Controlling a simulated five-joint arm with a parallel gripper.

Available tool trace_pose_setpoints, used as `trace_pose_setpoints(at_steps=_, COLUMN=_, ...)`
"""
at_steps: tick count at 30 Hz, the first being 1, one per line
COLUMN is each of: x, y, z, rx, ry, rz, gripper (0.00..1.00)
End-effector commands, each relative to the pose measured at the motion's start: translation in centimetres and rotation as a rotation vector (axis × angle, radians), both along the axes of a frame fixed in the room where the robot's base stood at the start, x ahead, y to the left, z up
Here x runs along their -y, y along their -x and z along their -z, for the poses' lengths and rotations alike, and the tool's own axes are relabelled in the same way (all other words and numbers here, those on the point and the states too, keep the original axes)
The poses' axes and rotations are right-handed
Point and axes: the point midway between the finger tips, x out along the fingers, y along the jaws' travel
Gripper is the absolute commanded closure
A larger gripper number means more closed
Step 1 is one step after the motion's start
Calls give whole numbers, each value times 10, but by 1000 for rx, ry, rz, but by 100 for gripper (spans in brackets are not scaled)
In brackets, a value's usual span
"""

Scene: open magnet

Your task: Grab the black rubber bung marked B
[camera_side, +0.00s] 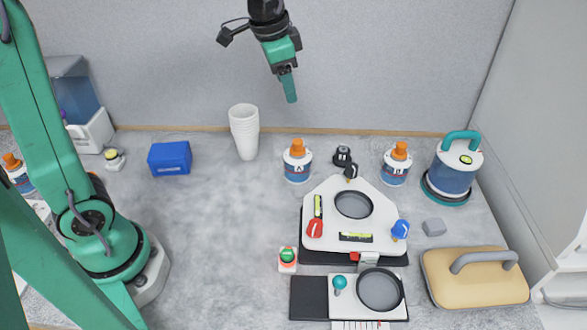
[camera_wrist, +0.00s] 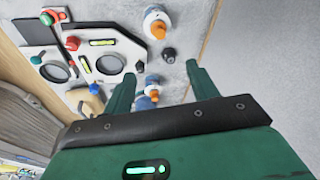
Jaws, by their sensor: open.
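A small black bung (camera_side: 342,156) stands on the grey bench between two orange-capped bottles, behind the white plate device. A pale mark shows on it, too small to read. In the wrist view the bung (camera_wrist: 169,54) lies beyond my fingertips, between their lines. My gripper (camera_side: 289,88) hangs high above the bench, to the left of the bung and well clear of it. In the wrist view my gripper (camera_wrist: 160,78) has its two green fingers spread apart with nothing held between them.
Bottle A (camera_side: 297,163) stands left of the bung, another bottle (camera_side: 396,165) right. The white device (camera_side: 330,195) with a black knob (camera_side: 351,172) is just in front. White cups (camera_side: 244,130) and a blue box (camera_side: 170,158) stand left. The back wall is close behind.

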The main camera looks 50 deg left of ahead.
Motion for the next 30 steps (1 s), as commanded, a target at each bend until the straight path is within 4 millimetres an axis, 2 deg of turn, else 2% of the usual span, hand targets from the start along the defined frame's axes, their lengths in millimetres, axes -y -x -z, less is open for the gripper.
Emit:
trace_pose_setpoints(at_steps=3, x=4, y=-25, z=12, rx=-32, ry=-13, rz=57, gripper=42)
trace_pose_setpoints(at_steps=11, x=14, y=-74, z=44, rx=-92, ry=-38, rz=181, gripper=42)
trace_pose_setpoints(at_steps=18, x=22, y=-114, z=84, rx=-148, ry=-56, rz=296, gripper=42)
trace_pose_setpoints(at_steps=24, x=30, y=-142, z=123, rx=-192, ry=-67, rz=393, gripper=42)
trace_pose_setpoints(at_steps=30, x=36, y=-160, z=155, rx=-227, ry=-72, rz=469, gripper=42)
